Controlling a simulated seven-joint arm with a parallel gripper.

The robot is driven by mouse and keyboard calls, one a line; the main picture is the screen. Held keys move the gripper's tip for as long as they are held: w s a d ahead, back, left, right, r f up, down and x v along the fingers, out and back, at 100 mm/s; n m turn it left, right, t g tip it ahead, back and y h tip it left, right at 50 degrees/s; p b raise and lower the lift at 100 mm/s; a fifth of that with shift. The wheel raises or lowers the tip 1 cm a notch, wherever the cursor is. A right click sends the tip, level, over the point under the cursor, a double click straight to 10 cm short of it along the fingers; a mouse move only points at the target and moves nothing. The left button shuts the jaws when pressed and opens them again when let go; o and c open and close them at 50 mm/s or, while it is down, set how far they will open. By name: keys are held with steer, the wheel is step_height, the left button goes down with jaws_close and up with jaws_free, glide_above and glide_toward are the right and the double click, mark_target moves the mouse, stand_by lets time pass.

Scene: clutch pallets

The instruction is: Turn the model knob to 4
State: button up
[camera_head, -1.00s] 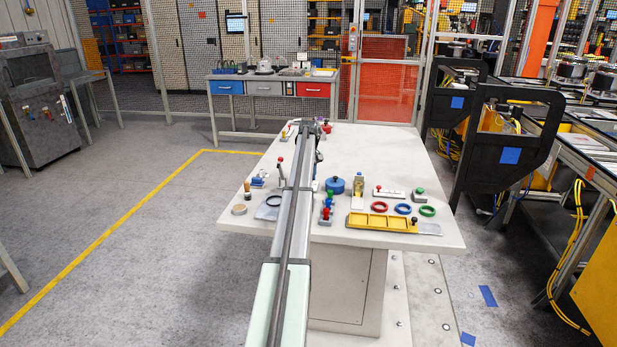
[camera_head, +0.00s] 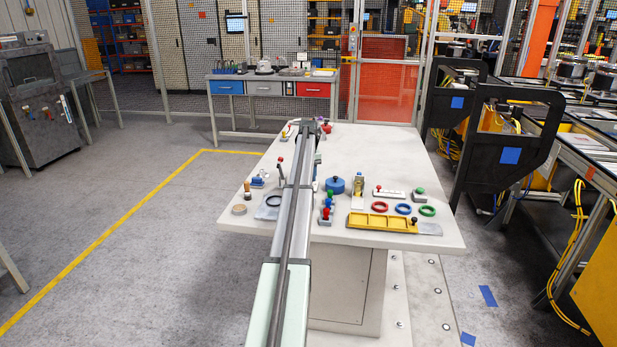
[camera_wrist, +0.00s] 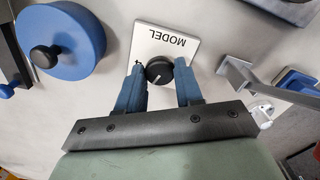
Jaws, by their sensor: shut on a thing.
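In the wrist view the model knob (camera_wrist: 158,71) is a round black knob with a white pointer mark. It sits on a white plate (camera_wrist: 170,39) lettered MODEL, which appears upside down. A "4" shows beside the knob, partly covered by the left finger. My gripper (camera_wrist: 160,82) has its two blue fingers on either side of the knob and is shut on it. The pointer mark is near the knob's lower left edge in this view. In the head view my arm hides the knob and plate.
A blue round pot (camera_wrist: 62,42) with a black knob stands close left in the wrist view; a grey and blue fixture (camera_wrist: 290,82) is at right. In the head view a yellow tray (camera_head: 382,221) and coloured rings lie at the table's front right. The table's back right is clear.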

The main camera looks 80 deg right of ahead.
steer(key=m, duration=0.4)
steer(key=shift+m, duration=2.8)
steer(key=o, duration=1)
steer(key=shift+o, duration=0.2)
steer(key=shift+r, duration=0.1)
step_height(320, 180, up, 14)
steer(key=shift+w+f, duration=0.1)
steer(key=shift+f, duration=0.1)
